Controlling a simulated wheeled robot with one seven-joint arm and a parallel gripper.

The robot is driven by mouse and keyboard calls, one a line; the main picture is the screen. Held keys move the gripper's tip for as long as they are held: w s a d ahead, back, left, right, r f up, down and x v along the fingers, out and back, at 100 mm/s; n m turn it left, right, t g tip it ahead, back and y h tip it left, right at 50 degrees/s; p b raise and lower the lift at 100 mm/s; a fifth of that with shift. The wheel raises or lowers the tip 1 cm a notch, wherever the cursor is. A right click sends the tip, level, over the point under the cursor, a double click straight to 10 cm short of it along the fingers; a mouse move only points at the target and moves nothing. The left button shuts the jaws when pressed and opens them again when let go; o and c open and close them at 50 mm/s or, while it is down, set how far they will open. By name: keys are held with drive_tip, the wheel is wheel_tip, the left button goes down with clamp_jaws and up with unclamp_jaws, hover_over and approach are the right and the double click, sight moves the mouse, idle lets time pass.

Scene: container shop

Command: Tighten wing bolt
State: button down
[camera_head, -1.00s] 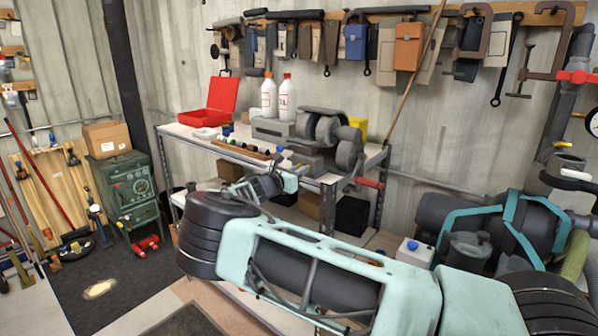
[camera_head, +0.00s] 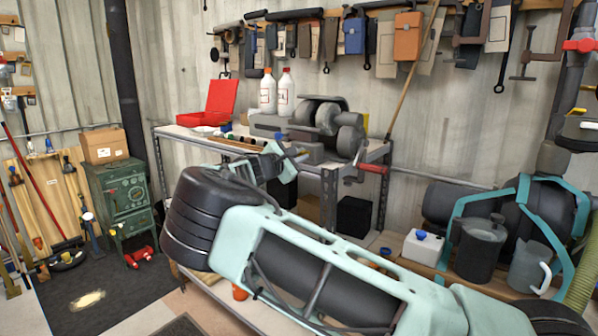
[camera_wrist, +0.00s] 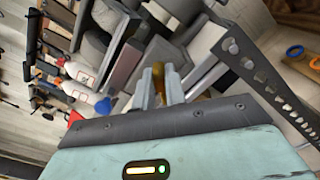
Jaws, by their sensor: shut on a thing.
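My gripper (camera_head: 284,153) is at the front edge of the workbench (camera_head: 312,167), just left of the bench grinder (camera_head: 326,117). In the wrist view its two grey fingers (camera_wrist: 161,88) are closed around a small brass-coloured piece (camera_wrist: 158,74), which looks like the wing bolt. The fingers hide most of it, so its turn and seating cannot be told. In the head view the piece is too small to make out. A blue knob (camera_wrist: 103,107) shows left of the fingers in the wrist view.
A red case (camera_head: 220,101) and two white bottles (camera_head: 285,92) stand on the bench behind. A red-handled crank (camera_head: 373,169) sticks out at the bench's right. A perforated metal leg (camera_wrist: 262,75) is close right of the fingers. Floor is free at the lower left.

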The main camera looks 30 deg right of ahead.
drive_tip(key=m+b, duration=0.2)
drive_tip(key=b, duration=0.2)
drive_tip(key=f+m+b, duration=0.1)
drive_tip(key=m+b, duration=0.2)
drive_tip(key=shift+m+b, duration=0.3)
drive_tip(key=shift+b, duration=0.1)
drive_tip(key=m+b, duration=0.3)
drive_tip(key=b, duration=0.1)
drive_tip(key=shift+s+r+m+b, duration=0.1)
drive_tip(key=shift+m+b, duration=0.3)
drive_tip(key=shift+r, duration=0.1)
drive_tip(key=c, duration=1.6)
unclamp_jaws()
drive_tip(key=b+v, duration=0.2)
drive_tip(key=v, duration=1.5)
drive_tip(key=shift+a, duration=0.2)
drive_tip(key=shift+r, duration=0.1)
